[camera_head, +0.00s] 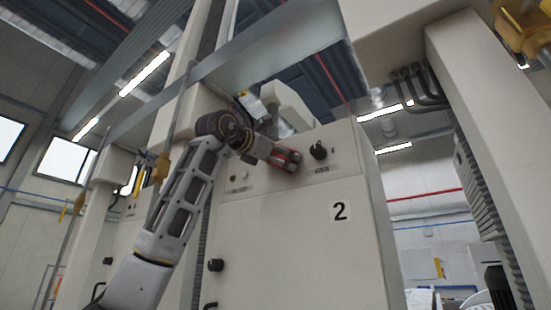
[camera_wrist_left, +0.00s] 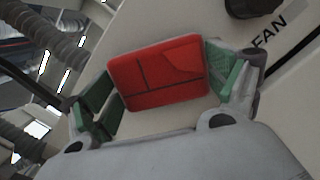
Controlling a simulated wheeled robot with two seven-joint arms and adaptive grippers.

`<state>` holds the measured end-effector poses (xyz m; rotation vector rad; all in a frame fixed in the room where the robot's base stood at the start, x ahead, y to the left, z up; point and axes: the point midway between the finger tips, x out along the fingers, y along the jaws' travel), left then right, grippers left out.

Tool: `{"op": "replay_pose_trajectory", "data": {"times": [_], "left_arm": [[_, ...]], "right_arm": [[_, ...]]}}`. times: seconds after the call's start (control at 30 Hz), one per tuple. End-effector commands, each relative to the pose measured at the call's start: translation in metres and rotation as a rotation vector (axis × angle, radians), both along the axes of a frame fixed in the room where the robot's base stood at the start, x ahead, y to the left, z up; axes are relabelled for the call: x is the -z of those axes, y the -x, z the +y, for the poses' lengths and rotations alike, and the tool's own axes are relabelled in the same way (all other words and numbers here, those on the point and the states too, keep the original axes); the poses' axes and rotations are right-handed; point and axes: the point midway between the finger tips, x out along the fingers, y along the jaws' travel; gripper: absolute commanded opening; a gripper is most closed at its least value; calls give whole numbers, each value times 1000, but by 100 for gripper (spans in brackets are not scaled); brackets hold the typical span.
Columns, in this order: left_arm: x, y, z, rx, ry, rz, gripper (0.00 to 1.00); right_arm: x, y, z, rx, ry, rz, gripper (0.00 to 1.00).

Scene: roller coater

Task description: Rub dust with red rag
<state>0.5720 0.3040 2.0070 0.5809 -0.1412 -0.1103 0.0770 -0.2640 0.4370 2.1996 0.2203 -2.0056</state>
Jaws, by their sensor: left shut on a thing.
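My left gripper (camera_head: 285,157) is raised in front of the beige machine panel, left of a black knob. In the left wrist view its green-padded fingers (camera_wrist_left: 165,85) stand on either side of the red rag (camera_wrist_left: 160,72), which looks like a flat folded pad, and they are shut on it. The rag shows as a small red patch in the head view (camera_head: 294,157). It is close to the panel (camera_head: 265,240); I cannot tell whether it touches. I cannot make out any dust. My right gripper is not in view.
A black knob (camera_head: 318,151) sticks out of the panel just right of the rag, and FAN lettering shows near a knob (camera_wrist_left: 250,5) in the wrist view. Another dark knob (camera_head: 216,265) is lower left. Corrugated hoses (camera_head: 489,190) run along the machine's right frame.

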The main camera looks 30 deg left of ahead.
Motion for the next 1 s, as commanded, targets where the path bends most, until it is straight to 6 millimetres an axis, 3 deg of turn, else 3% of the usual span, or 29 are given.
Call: {"op": "replay_pose_trajectory", "data": {"times": [0.47,1.0], "left_arm": [[0,0,-5,1,-1,0,70],[0,1,-33,2,-1,1,70]], "right_arm": [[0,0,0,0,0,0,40],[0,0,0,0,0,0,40]]}}
